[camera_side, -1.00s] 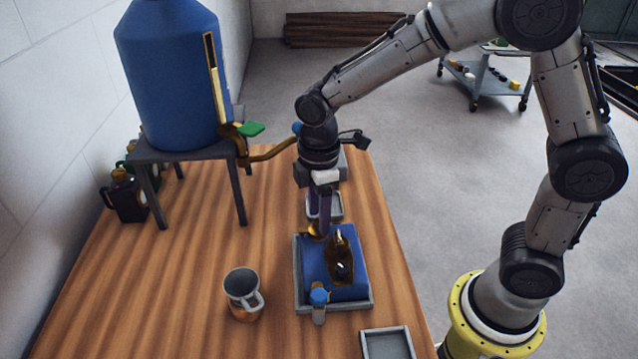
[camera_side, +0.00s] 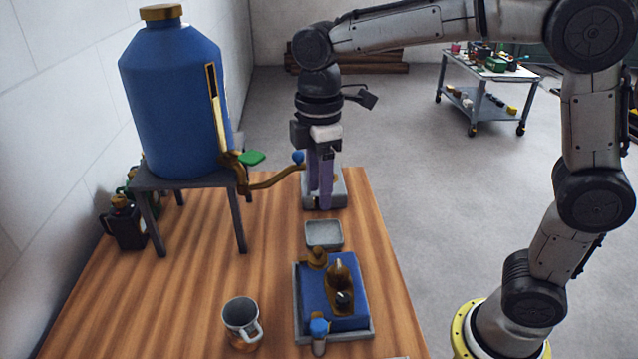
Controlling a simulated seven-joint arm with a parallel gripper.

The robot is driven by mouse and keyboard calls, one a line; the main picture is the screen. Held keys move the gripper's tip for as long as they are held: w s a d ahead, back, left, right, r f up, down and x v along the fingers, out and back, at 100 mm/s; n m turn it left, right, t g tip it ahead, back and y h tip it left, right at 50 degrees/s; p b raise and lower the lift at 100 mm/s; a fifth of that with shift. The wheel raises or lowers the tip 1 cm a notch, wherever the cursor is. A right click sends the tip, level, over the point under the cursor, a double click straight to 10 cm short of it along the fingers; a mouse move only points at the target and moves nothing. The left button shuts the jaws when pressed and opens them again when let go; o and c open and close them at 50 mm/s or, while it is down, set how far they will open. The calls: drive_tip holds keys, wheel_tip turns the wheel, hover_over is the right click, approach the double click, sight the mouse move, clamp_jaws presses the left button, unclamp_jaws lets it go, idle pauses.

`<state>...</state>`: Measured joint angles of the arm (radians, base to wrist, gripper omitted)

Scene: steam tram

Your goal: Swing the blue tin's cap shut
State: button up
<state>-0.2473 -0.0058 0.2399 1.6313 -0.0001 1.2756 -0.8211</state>
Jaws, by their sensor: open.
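The blue tin (camera_side: 318,293) lies in a grey tray at the front of the bench. A brass cap (camera_side: 316,258) sits at its back-left corner, seemingly down on the tin; whether it is fully seated is too small to tell. A brass fitting with a dark opening (camera_side: 341,293) stands on the tin's top. My gripper (camera_side: 321,203) points down with purple fingers, behind and above the tin and clear of the cap. Its fingers look close together from this side, with nothing visible between them.
A grey tray (camera_side: 297,318) holds the tin, with a blue-topped vial (camera_side: 319,335) at its front. A metal mug (camera_side: 241,318) stands left. A small grey dish (camera_side: 324,234) lies behind. A big blue tank (camera_side: 172,105) on a stand has a brass lever (camera_side: 272,181) reaching towards my gripper.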

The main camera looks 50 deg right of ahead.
sight(318, 249)
drive_tip(key=w+d+f+m+g, duration=0.15)
drive_tip(key=w+m+g, duration=0.4)
drive_tip(key=m, duration=0.85)
drive_tip(key=shift+t+y, duration=0.4)
drive_tip(key=shift+t, duration=0.15)
drive_tip(key=x, duration=1.3)
drive_tip(key=shift+w+a+f, duration=0.1)
drive_tip(key=shift+a, duration=0.25)
drive_tip(key=shift+c, duration=0.2)
clamp_jaws()
